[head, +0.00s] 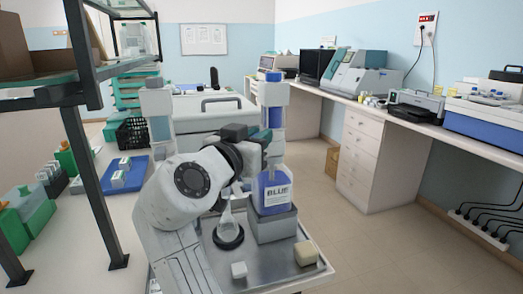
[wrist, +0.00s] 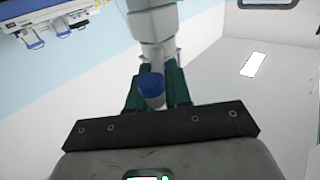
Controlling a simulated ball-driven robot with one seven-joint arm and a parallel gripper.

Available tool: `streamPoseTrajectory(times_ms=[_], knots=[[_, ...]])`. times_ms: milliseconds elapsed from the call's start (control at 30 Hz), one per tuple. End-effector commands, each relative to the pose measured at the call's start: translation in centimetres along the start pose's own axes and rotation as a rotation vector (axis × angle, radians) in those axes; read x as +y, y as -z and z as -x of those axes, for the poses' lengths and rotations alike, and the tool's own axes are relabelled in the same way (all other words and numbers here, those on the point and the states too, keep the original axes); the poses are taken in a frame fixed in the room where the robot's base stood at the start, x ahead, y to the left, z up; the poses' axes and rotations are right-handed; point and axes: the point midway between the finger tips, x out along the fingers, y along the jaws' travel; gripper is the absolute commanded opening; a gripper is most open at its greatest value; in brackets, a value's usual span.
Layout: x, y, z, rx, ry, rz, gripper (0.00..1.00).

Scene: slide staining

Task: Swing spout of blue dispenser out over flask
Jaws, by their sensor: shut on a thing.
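The blue dispenser (head: 273,193), a bottle labelled BLUE, stands upright on a grey block (head: 272,227) on a metal tray. The clear flask (head: 227,222) stands just left of it in a dark ring. My gripper (head: 265,136) is above the bottle, at its neck, and my wrist hides much of the dispenser's top. In the wrist view, the green fingers of my gripper (wrist: 153,100) are closed around a blue-ended piece (wrist: 151,87), which looks like the spout. The spout's direction over the flask cannot be made out in the head view.
A dark shelf frame (head: 88,170) rises at the left. Green boxes (head: 35,208) and a blue tray (head: 127,175) lie on the left bench.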

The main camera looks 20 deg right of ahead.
Motion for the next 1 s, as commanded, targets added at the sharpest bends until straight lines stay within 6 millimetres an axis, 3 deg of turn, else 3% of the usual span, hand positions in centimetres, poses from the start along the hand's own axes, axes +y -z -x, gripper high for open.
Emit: streamPoseTrajectory(times_ms=[567, 600, 833, 1000], knots=[[-0.21, -0.07, -0.09, -0.002, -0.033, 0.001, 0.00], [-0.21, -0.07, -0.09, -0.002, -0.033, 0.001, 0.21], [-0.22, -0.05, -0.07, -0.002, -0.032, 0.001, 0.43], [-0.23, -0.04, -0.05, -0.001, -0.032, 0.001, 0.45]])
